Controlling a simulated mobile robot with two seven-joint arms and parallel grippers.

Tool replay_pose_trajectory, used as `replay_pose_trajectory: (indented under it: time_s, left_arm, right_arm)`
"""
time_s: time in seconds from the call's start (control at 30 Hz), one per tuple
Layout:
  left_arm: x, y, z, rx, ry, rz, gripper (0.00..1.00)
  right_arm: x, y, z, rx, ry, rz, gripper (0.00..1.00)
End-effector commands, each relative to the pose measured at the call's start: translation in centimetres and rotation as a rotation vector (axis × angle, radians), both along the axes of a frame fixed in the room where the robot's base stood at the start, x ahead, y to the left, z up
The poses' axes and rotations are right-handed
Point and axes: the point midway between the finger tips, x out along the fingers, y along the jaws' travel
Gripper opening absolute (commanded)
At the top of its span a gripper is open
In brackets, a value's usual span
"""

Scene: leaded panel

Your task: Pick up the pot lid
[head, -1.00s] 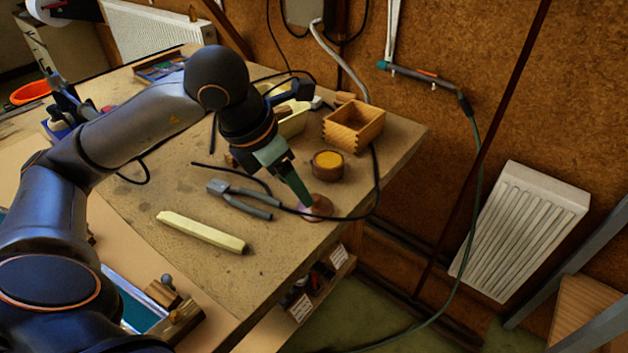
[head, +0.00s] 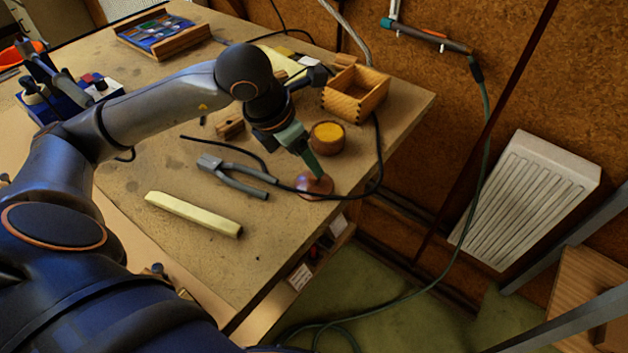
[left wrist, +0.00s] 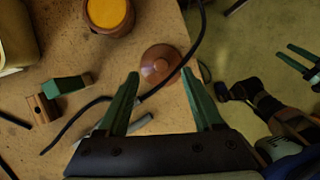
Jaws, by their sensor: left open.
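The pot lid (head: 309,188) is a reddish-brown disc with a knob, lying near the table's right edge. It also shows in the left wrist view (left wrist: 160,62), just beyond my fingertips. My left gripper (left wrist: 160,75) is open, with its two green fingers apart and nothing between them. In the head view my left gripper (head: 318,172) reaches down at the lid and hides part of it; contact cannot be told. A round brown pot (head: 327,138) with yellow contents stands behind the lid. My right gripper (left wrist: 282,52) shows at the right of the left wrist view, its green fingers apart.
A black cable (head: 345,193) runs over the table close beside the lid. The table edge drops to the floor just past the lid.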

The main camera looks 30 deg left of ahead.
Motion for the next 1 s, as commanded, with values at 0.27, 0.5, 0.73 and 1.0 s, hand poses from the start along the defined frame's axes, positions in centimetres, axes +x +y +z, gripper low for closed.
replay_pose_trajectory:
  time_s: [0.27,0.5,0.73,1.0]
  left_arm:
    - [0.8,-0.5,-3.8,-0.002,0.005,0.001,0.68]
    - [1.3,-0.6,-4.9,0.001,0.001,-0.001,0.68]
    - [1.3,-0.6,-4.9,0.000,0.001,0.000,0.56]
    - [1.3,-0.6,-4.8,0.000,0.001,0.000,0.26]
  right_arm:
    - [0.0,0.0,0.6,0.000,0.000,0.000,0.50]
    - [0.0,0.0,0.7,0.000,0.000,0.000,0.50]
    - [0.0,0.0,0.7,-0.001,-0.001,0.001,0.50]
    - [0.1,0.0,0.7,0.000,-0.002,0.001,0.50]
